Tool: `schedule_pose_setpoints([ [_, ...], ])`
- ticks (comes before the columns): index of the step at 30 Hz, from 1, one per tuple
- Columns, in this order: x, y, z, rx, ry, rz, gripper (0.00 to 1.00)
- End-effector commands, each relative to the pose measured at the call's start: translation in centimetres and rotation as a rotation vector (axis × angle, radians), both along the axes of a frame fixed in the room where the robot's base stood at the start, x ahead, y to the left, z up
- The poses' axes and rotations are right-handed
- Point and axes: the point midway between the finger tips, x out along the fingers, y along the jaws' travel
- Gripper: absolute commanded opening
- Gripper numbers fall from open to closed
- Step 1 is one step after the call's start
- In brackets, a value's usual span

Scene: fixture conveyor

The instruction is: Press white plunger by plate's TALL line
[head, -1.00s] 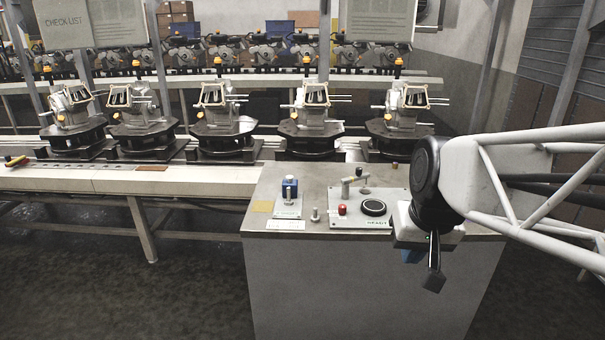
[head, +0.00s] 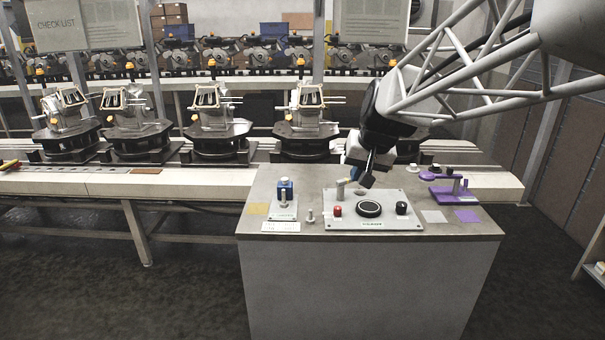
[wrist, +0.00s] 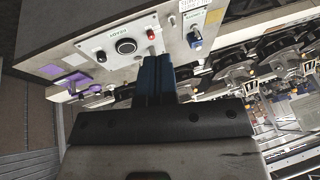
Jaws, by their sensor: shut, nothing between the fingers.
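My gripper (head: 367,173) hangs above the back edge of the panel plate (head: 350,224), its dark fingers shut and empty. In the wrist view the fingers (wrist: 154,66) are blue and side by side, next to the panel's red button (wrist: 151,34). The panel also bears a large black round knob (head: 369,208) and a smaller black knob (head: 402,208). A small pale-topped part (head: 412,168) stands at the back right of the bench; I cannot tell if it is the white plunger. A white label plate (head: 281,226) lies front left; its lines are too small to read.
The blue-topped lever unit (head: 285,190) and a small metal peg (head: 311,215) stand left of the panel. A purple fixture (head: 447,192) stands right. The conveyor (head: 180,182) with machine parts runs behind. The bench's front strip is clear.

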Motion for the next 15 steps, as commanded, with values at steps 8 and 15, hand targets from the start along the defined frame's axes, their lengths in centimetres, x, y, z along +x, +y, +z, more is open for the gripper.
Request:
schedule_pose_setpoints([
  [8, 6.1, 1.9, 0.2, 0.038, -0.026, -0.001, 0.0],
  [15, 11.2, 3.5, 0.0, 0.07, -0.048, -0.005, 0.0],
])
